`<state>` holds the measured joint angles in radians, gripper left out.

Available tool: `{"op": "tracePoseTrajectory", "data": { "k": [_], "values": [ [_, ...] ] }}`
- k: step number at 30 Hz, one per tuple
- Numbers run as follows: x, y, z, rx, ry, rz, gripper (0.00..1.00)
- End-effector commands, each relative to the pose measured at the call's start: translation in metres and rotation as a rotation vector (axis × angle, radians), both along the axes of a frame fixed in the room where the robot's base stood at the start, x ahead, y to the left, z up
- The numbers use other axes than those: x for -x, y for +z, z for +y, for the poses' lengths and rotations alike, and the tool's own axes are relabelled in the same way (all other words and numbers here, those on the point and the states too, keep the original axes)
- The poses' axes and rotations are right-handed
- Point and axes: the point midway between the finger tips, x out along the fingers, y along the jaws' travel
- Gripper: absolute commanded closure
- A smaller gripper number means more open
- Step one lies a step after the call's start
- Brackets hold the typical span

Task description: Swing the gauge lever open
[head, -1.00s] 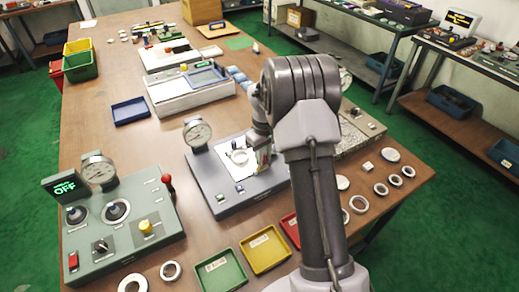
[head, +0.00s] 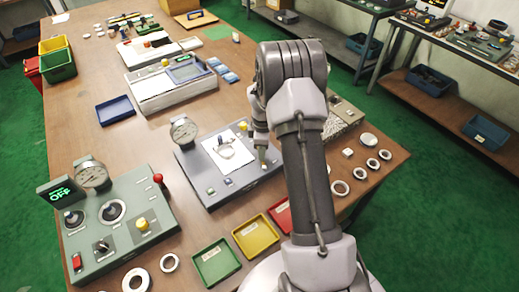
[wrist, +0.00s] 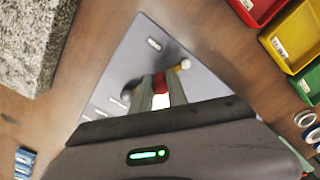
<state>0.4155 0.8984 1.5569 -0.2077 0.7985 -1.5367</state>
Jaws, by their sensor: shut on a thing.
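The gauge fixture (head: 205,193) is a grey box with a round dial (head: 183,131) at its back left corner. A white plate (head: 232,172) on it carries a pale ring (head: 225,151), with a small dark upright part beside it. My gripper (wrist: 160,80) is low over the fixture's top, to the right of the white plate in the head view. Its fingers are shut on a red piece (wrist: 160,84), seemingly the gauge lever's grip. A pale knob-like end (wrist: 182,65) shows just beyond the fingers. The rest of the lever is hidden by my gripper.
A green control box (head: 120,225) with a red-knobbed lever stands at left. Green (head: 216,262), yellow (head: 256,235) and red trays lie in front of the fixture. Loose rings (head: 340,188) lie at right. A speckled stone block (wrist: 30,40) is beside the fixture.

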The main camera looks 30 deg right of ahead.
Motion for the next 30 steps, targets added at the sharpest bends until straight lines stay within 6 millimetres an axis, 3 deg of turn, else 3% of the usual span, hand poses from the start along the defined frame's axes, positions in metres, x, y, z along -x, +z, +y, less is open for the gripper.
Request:
{"op": "tracePoseTrajectory", "data": {
  "k": [19, 20, 21, 30],
  "values": [
    [0.0007, -0.0001, -0.0032, 0.001, 0.046, 0.0, 1.0],
    [0.0006, -0.0001, -0.0032, 0.001, 0.046, 0.0, 0.77],
    [0.0006, -0.0001, -0.0032, 0.001, 0.046, 0.0, 0.72],
    [0.0005, 0.002, -0.003, 0.001, 0.045, -0.001, 0.72]
  ]
}}
